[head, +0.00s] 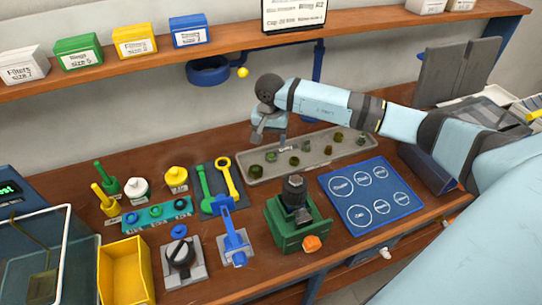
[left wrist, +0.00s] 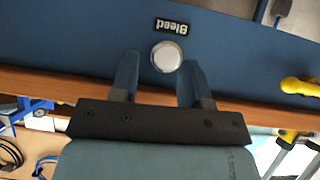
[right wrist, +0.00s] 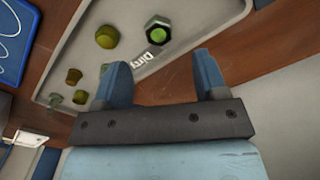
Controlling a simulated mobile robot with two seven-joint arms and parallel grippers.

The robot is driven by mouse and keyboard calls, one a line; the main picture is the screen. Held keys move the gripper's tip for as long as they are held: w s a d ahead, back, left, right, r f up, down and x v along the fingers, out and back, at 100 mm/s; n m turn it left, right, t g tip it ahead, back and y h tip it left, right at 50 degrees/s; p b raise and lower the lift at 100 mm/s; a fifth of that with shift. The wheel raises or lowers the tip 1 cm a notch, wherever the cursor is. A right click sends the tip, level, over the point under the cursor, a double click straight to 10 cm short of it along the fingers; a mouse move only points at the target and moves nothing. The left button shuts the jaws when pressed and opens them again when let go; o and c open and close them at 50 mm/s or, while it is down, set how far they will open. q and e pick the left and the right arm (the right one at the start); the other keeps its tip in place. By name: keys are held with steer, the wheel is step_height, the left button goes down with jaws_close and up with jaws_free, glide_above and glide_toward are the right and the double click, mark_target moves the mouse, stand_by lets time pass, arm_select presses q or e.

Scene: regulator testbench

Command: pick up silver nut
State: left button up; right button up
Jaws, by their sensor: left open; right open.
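A six-sided nut with a dark metallic rim and a green middle (right wrist: 157,30) lies on the grey tray (right wrist: 235,14) in the right wrist view. No plainly silver nut stands out; this is the only clearly six-sided piece there. My right gripper (right wrist: 163,78) is open and empty near the tray's "Dirty" label, with the nut beyond its fingertips. In the head view my right gripper (head: 268,136) hangs over the left rear of the tray (head: 318,168). My left gripper (left wrist: 159,75) is open and empty at a blue panel with a round silver button (left wrist: 166,56) between its fingertips.
Several green and olive parts lie spread on the tray. A green block with a black fitting (head: 290,222) stands in front of it, a blue mat with white circles (head: 372,205) to its right. Wrenches (head: 228,178) lie left. A shelf (head: 215,42) runs above.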

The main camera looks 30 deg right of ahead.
mark_target(271, 155)
steer(key=shift+d+f+p, duration=0.15)
steer(key=shift+f+p, duration=0.6)
steer(key=shift+f, duration=2.8)
steer(key=c, duration=1)
steer(key=shift+r, duration=0.1)
steer(key=shift+c, duration=0.2)
